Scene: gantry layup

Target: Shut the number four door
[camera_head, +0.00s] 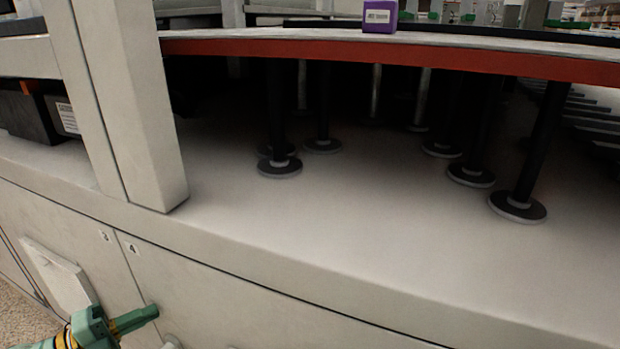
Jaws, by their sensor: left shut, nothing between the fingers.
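The number four door (215,305) is a pale panel on the cabinet front at the lower left, with a small "4" label (131,249) near its top left corner. It looks about flush with the front, but its lower part is cut off by the frame edge, so I cannot tell whether it is fully shut. My left gripper (150,314), with green fingers, is shut and empty. It is in front of the cabinet, over the door's left edge in the picture; I cannot tell whether it touches. My right gripper is not in view.
The number three panel (85,245) is left of the door, with a pale angled plate (58,278) sticking out. Above is a pale worktop (330,220) with black posts, a red-edged curved shelf (400,58) and a purple box (380,16). A pale upright (145,110) stands left.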

